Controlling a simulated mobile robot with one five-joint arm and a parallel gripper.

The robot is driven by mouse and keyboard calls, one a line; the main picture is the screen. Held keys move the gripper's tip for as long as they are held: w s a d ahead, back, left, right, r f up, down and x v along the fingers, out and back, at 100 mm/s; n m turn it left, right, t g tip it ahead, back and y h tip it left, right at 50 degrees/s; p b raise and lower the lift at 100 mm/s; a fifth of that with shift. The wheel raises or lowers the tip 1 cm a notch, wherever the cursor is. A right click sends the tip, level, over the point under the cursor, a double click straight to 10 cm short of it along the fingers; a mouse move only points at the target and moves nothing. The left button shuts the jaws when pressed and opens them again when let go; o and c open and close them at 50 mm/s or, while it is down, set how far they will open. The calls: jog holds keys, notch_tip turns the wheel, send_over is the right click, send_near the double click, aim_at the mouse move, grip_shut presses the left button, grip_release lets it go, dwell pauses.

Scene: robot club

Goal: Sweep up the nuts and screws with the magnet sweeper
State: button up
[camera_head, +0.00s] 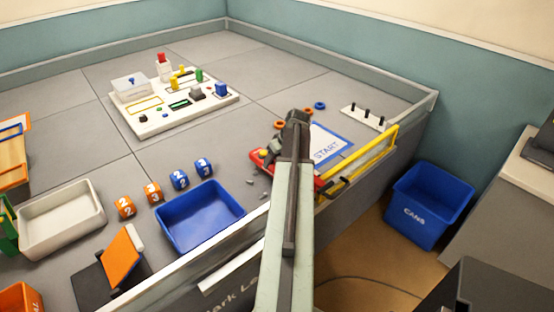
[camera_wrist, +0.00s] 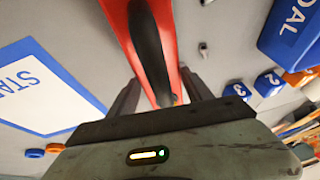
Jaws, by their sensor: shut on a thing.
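My gripper (camera_wrist: 160,97) is shut on a red tool with a black grip strip (camera_wrist: 154,50), which looks like the magnet sweeper. In the head view, red parts (camera_head: 258,160) of it show on both sides of my arm, over the table near the front edge; the arm hides its middle. A few small grey pieces of hardware, like nuts or screws (camera_head: 250,181), lie on the table between the sweeper and a blue tray (camera_head: 200,216). One grey piece (camera_wrist: 203,48) also shows right of the sweeper in the wrist view. Whether the sweeper touches the table is unclear.
Blue and orange numbered cubes (camera_head: 179,180) stand behind the tray. A white START mat (camera_head: 328,146) lies right of my arm, with a yellow frame (camera_head: 362,163) at the table edge. Orange and blue rings (camera_head: 319,105) lie beyond. A blue CANS bin (camera_head: 430,204) stands on the floor.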

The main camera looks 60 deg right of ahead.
jog(key=shift+w+a, duration=0.7)
jog(key=shift+a, duration=1.35)
jog(key=shift+w+a, duration=0.65)
jog(key=shift+a, duration=1.4)
jog(key=shift+w+a, duration=0.7)
jog(key=shift+a, duration=1.35)
notch_tip(320, 180, up, 12)
jog(key=p, duration=1.2)
